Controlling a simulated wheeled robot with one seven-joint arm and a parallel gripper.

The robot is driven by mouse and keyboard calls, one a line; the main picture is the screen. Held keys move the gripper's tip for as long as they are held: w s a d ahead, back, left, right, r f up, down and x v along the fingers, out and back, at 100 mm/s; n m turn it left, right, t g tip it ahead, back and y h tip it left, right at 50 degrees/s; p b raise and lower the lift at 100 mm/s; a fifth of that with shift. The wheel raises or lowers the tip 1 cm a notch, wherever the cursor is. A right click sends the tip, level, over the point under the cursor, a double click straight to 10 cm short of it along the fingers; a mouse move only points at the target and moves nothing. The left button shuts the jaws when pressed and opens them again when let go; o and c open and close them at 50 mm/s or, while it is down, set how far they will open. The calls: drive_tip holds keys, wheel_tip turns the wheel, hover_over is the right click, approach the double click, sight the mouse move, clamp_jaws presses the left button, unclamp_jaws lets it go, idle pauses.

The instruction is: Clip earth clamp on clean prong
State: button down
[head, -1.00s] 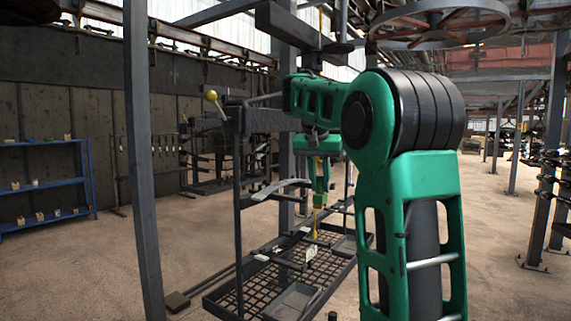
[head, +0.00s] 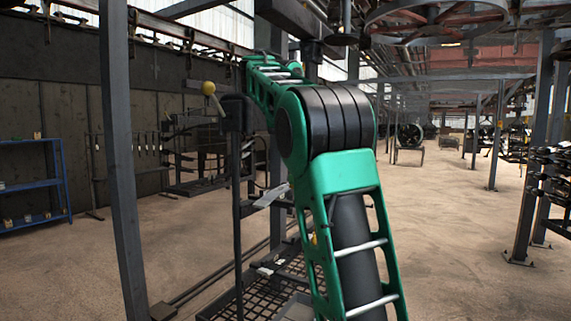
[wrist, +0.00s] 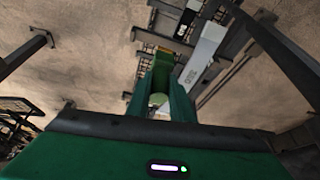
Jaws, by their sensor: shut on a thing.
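In the head view my own arm hides the gripper and the clamp. Beside the arm, a pale flat piece (head: 272,193) sticks out from the dark rack. I cannot tell which prong is clean.
The rack's dark post (head: 237,210) rises left of my arm, with a yellow ball-ended lever (head: 209,88) near its top. A mesh tray (head: 235,300) lies low under the rack. A grey column (head: 119,160) stands further left. Open floor (head: 450,240) is on the right.

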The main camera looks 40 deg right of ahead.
drive_tip(key=shift+w, duration=0.2)
drive_tip(key=shift+s+a, duration=0.1)
drive_tip(key=shift+s, duration=0.05)
idle(0.3)
drive_tip(key=shift+f, duration=2)
drive_tip(key=shift+f, duration=0.8)
idle(0.8)
